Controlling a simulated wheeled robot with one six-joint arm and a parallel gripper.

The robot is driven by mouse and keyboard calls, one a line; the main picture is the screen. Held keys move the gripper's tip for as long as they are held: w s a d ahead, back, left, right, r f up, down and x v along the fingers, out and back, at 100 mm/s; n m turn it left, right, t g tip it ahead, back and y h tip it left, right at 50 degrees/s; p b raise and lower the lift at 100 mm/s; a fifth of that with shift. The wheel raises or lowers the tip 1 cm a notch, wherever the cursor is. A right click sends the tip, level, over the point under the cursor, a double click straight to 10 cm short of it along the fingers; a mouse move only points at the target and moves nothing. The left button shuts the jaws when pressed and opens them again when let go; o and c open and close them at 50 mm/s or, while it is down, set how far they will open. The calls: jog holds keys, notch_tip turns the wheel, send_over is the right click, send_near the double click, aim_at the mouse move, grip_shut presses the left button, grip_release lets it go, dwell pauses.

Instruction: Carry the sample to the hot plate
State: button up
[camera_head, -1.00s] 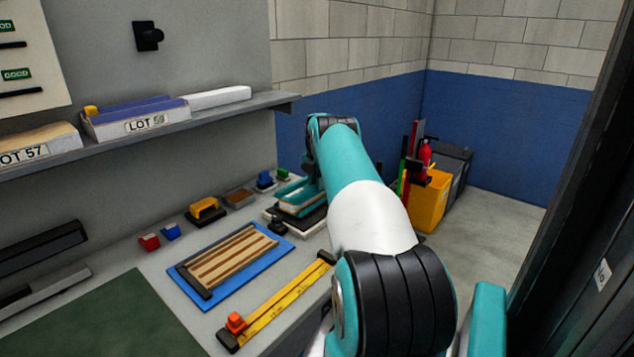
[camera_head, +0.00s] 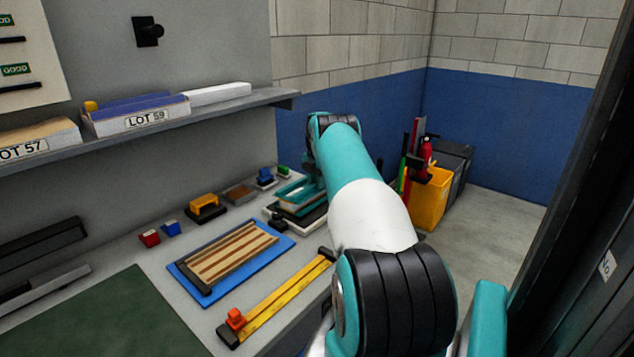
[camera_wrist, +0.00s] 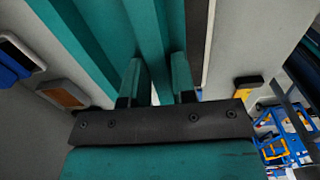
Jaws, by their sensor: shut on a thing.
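In the head view, a teal tray-like piece (camera_head: 292,192) with a tan layer sits over a dark and white stack (camera_head: 312,216) at the bench's far end; I cannot tell whether this stack is the hot plate. My arm hides part of both, and hides my gripper there. In the wrist view, my gripper (camera_wrist: 158,82) has its fingers close together on either side of a teal ridge (camera_wrist: 150,35), which seems to belong to that teal piece. I cannot make out the sample for certain.
A striped wooden panel (camera_head: 232,250) lies on a blue mat (camera_head: 258,268), beside a yellow rule (camera_head: 285,293). Red (camera_head: 149,238) and blue (camera_head: 170,229) blocks and a yellow-handled tool (camera_head: 205,206) stand behind. A shelf (camera_head: 240,106) overhangs the bench. A yellow bin (camera_head: 430,200) stands beyond the bench.

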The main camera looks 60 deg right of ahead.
jog(key=shift+f, duration=0.2)
jog(key=o, duration=1)
jog(key=shift+c, duration=0.2)
jog(key=shift+r, duration=0.1)
notch_tip(320, 180, up, 17)
jog(key=p, duration=0.1)
